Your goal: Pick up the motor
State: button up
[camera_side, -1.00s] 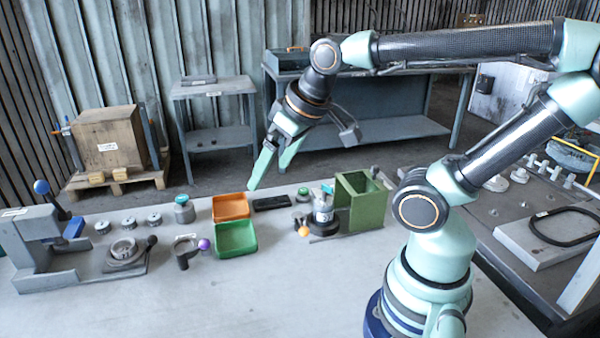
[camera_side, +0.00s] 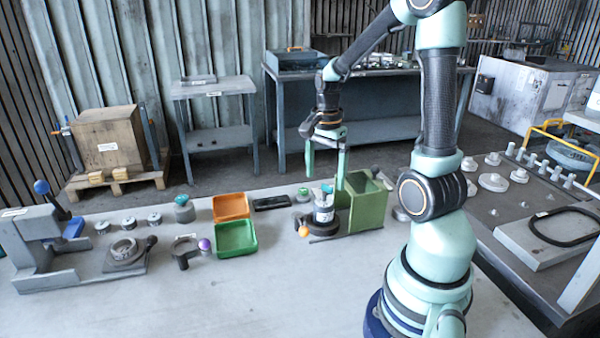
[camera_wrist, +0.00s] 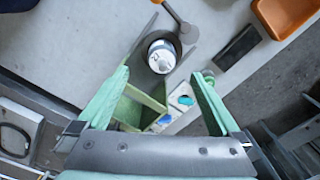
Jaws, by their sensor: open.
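The motor appears to be the silver-grey cylinder (camera_side: 323,213) standing upright in a dark round holder (camera_side: 316,226) on the bench. Nothing is visibly held.
A green open box (camera_side: 366,205) stands right beside the holder. A lever with an orange knob (camera_side: 304,231) sticks out at the holder's front left. Orange (camera_side: 231,206) and green (camera_side: 236,239) trays and a dark flat piece (camera_side: 272,203) lie left. The front bench is clear.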

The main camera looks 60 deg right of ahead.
aim_at(324, 202)
notch_tip(324, 202, down, 5)
jog(key=shift+f, duration=0.1)
jog(key=shift+w+d+f, duration=0.1)
jog(key=shift+d+f, duration=0.1)
jog(key=shift+f, duration=1.1)
jog(key=shift+w+d+f, duration=0.1)
jog(key=shift+d+f, duration=0.1)
jog(key=shift+f, duration=1.1)
grip_shut()
